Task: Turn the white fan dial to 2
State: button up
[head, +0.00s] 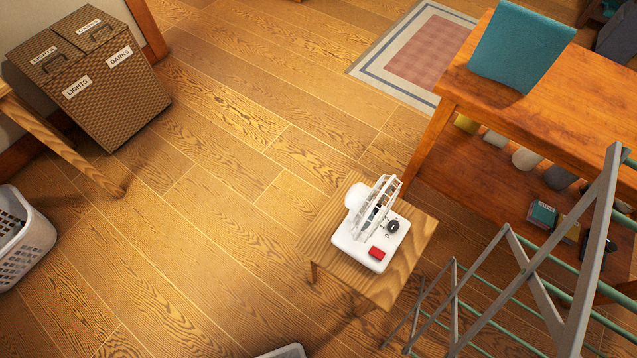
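The white fan (358,236) stands on a small wooden stool (398,277) right of the picture's middle. It has a white cage seen nearly edge-on and a flat white base. The dark round dial (393,227) sits on the base, beside the cage. A red switch (377,253) is on the same base, nearer the bottom of the picture. Small marks surround the dial, but they are too small to read, so I cannot tell its setting. My gripper is not in view.
A metal drying rack (532,272) stands close to the stool's right. A wooden table (560,110) with a teal cloth is at upper right. Wicker hampers (120,95) and a light laundry basket (30,240) are at left. The floor left of the stool is clear.

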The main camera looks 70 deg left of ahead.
aim_at(393, 226)
jog(key=u, duration=1.15)
jog(key=l+u, duration=0.5)
jog(key=l, duration=0.8)
jog(key=i+l, duration=0.2)
jog(key=l+u, duration=0.05)
